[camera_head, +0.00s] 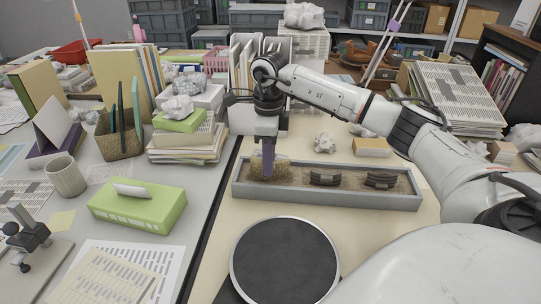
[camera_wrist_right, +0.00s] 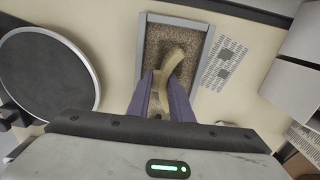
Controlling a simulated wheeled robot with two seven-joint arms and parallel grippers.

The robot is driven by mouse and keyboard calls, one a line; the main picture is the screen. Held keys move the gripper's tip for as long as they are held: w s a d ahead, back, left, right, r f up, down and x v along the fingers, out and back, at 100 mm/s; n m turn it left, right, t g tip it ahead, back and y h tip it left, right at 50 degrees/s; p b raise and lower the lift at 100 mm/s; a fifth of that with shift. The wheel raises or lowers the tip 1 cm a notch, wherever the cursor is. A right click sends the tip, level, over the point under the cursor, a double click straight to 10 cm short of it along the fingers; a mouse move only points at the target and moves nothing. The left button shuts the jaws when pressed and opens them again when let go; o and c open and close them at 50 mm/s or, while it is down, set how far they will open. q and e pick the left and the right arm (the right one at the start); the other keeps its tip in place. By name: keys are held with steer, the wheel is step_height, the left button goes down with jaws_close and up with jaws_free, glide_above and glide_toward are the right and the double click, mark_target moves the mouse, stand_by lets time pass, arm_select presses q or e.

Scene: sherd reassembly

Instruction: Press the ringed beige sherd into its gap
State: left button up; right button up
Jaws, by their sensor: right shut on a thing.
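My right gripper (camera_head: 268,160) points down into the left end of a long grey tray (camera_head: 330,199) filled with brown grains. In the right wrist view its purple fingers (camera_wrist_right: 165,92) are shut on a curved beige sherd (camera_wrist_right: 174,62), which stands over or in the grains; whether it touches them I cannot tell. Its rings cannot be made out. Two dark curved sherds, one in the middle (camera_head: 325,178) and one to the right (camera_head: 380,180), lie in the same tray. No gap for the beige sherd can be made out. My left gripper is out of view.
A round black disc with a pale rim (camera_head: 285,262) stands in front of the tray. A green box (camera_head: 138,206), a beige cup (camera_head: 66,177) and stacked papers (camera_head: 186,150) are to the left. Crumpled paper (camera_head: 325,143) lies behind the tray.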

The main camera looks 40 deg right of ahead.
steer(key=shift+r+p, duration=0.4)
steer(key=shift+r, duration=0.3)
steer(key=shift+r+p, duration=0.7)
steer(key=shift+r, duration=0.05)
steer(key=shift+r+p, duration=0.65)
steer(key=shift+r, duration=0.15)
steer(key=shift+r+p, duration=0.45)
steer(key=shift+r, duration=0.2)
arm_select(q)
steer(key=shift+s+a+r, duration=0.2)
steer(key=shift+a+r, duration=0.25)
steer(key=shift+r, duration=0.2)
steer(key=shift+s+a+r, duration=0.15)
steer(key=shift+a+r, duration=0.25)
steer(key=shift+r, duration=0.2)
